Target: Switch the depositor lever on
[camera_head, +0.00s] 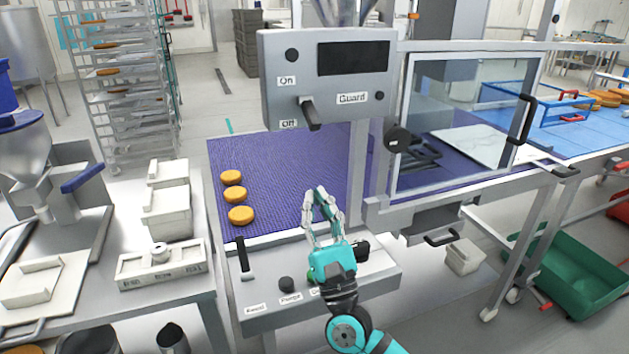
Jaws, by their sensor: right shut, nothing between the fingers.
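The depositor lever (311,115) is a dark handle on the front of a grey control box (275,105). It sits low on the panel, just right of the "Off" label (289,124) and below the "On" label (286,80), and points downward. My right gripper (322,193) is shut and empty, its fingers pointing up. It is in front of the purple belt, below the lever and apart from it in the picture. My left gripper is not in view.
A lower panel (262,313) with dark knobs lies partly hidden behind my right gripper. Several orange rounds (234,178) lie on the purple belt (280,165). A clear guard door (455,120) with a black handle stands right of the control box. A worktable with containers is at left.

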